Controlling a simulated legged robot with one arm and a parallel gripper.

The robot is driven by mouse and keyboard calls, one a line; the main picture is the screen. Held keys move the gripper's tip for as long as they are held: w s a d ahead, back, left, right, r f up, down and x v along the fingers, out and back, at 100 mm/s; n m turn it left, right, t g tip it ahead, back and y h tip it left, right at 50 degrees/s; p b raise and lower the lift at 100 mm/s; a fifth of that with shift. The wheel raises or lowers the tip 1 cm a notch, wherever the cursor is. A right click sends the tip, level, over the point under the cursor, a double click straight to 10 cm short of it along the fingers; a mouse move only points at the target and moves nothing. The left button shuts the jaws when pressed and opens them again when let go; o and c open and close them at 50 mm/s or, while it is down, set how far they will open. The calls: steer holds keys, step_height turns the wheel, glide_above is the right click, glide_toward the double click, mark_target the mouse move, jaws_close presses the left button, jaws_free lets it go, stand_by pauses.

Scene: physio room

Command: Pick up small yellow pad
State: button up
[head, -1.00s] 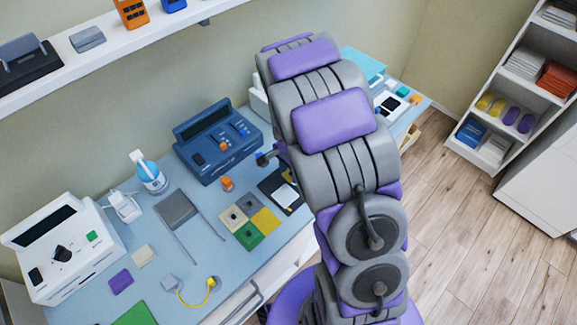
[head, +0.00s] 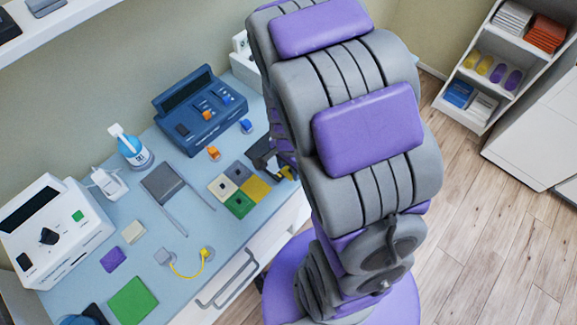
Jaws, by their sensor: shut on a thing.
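My gripper (head: 284,172) is low over the right part of the blue-grey table, just left of my purple and grey arm. It is dark and partly hidden by the arm. A small yellow pad (head: 289,173) shows at its fingertips, and the jaws are shut on it. Whether the pad still touches the table cannot be told. A larger yellow square (head: 257,189) lies flat in a block of coloured squares, left of the gripper.
Beside the yellow square lie a green square (head: 239,205) and beige and grey ones. A dark blue device (head: 200,112), an orange piece (head: 214,153) and a blue piece (head: 247,126) are behind. A white device (head: 50,230) stands left. My arm hides the table's right end.

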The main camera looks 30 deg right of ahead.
steer(key=shift+s+f+b, duration=0.15)
steer(key=shift+s+b, duration=0.6)
steer(key=shift+b, duration=1.5)
steer(key=shift+s+a+b, duration=0.1)
steer(key=shift+s+b, duration=0.15)
steer(key=shift+b, duration=0.25)
steer(key=shift+r, duration=0.2)
